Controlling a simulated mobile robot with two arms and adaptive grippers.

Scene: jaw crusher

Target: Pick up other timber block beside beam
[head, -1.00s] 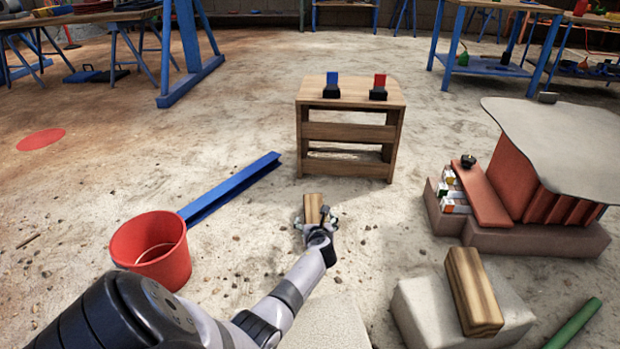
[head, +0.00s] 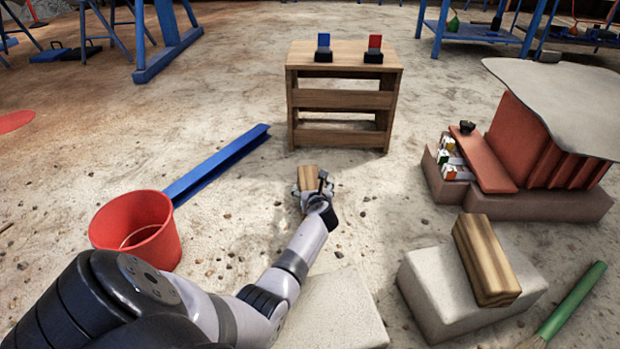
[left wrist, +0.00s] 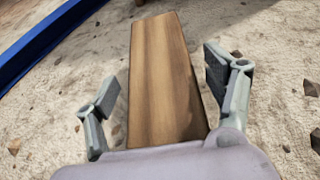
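A timber block (head: 307,174) lies on the dusty floor to the right of the blue beam (head: 216,166). In the left wrist view the block (left wrist: 166,80) lies lengthwise between the two fingers of my left gripper (left wrist: 165,95), with a gap on each side. The left gripper (head: 314,192) is open around the near part of the block and partly hides it in the head view. Another timber block (head: 486,260) rests on a pale stone block (head: 440,305) at the right. My right gripper is not in view.
A red bucket (head: 135,232) stands left of my left arm. A wooden stand (head: 341,101) with a blue and a red switch is just beyond the block. A crusher model (head: 540,140) stands at the right, and a green-handled brush (head: 575,300) lies at lower right.

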